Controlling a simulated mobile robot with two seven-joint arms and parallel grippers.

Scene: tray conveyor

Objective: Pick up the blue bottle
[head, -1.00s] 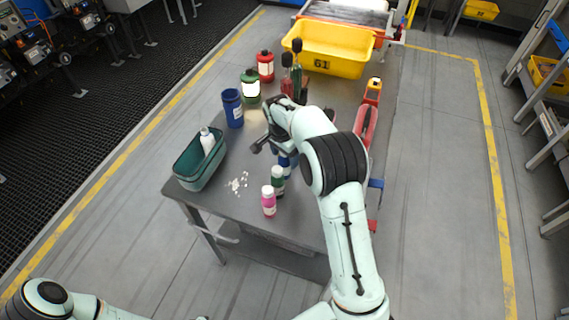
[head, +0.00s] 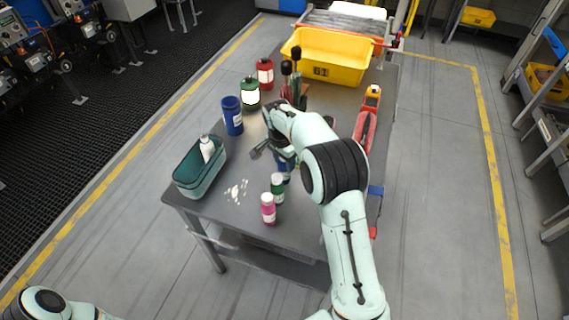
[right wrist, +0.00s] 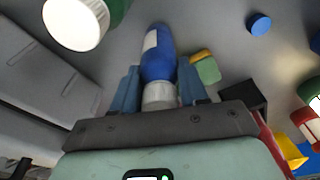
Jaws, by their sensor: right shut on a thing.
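The blue bottle (right wrist: 158,62), with a white cap and a pale label, is between the blue fingers of my right gripper (right wrist: 158,88) in the right wrist view. The fingers are shut on its cap end. In the head view the blue bottle (head: 283,166) is mostly hidden behind my right gripper (head: 270,152) and wrist. I cannot tell whether the bottle is clear of the table. My left arm shows only at the bottom left of the head view, and its gripper is out of frame.
A green bottle (head: 277,188) and a pink bottle (head: 268,210) stand close in front. A green bin (head: 190,189) holding a white bottle (head: 207,148) is left. A blue container (head: 232,116) stands behind. A yellow crate (head: 322,72) sits at the table's (head: 232,220) far end.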

